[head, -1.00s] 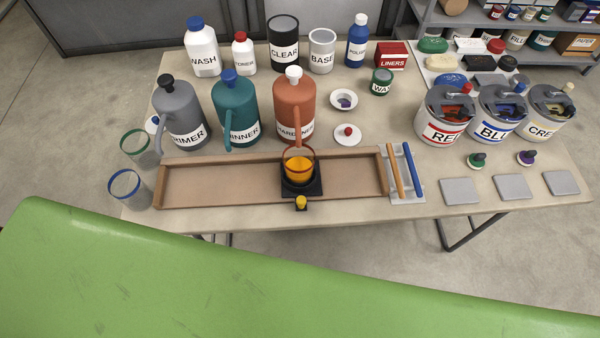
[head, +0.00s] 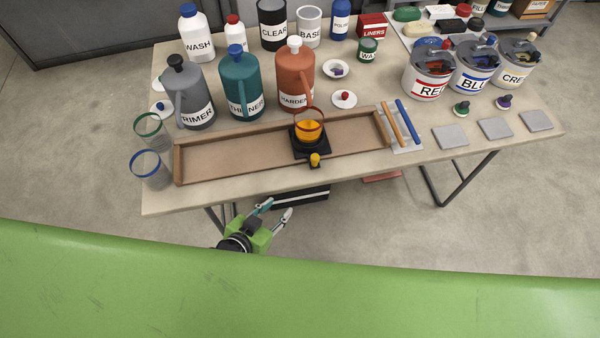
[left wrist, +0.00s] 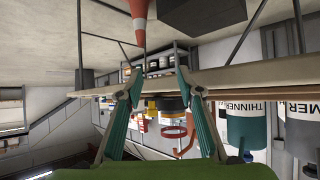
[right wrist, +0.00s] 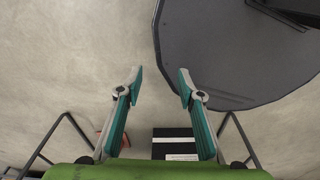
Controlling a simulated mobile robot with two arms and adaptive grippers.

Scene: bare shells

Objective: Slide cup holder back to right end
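The cup holder (head: 311,147) is a black square block with a yellow knob (head: 315,160) at its front. It sits in the long brown wooden tray (head: 230,157), right of the middle, with bare tray on both sides. An orange cup (head: 308,131) with a reddish rim stands in it. My left gripper (head: 275,210) is open and empty in front of the table, below and left of the holder. Its open fingers also show in the left wrist view (left wrist: 155,90). My right gripper (right wrist: 160,85) is open and empty over the floor, outside the head view.
Primer (head: 190,92), thinner (head: 241,87) and hardener (head: 295,80) jugs stand behind the tray. Two clear cups with green and blue rims (head: 150,170) stand at its left end. Two sticks (head: 408,122) lie on a pale pad at its right end.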

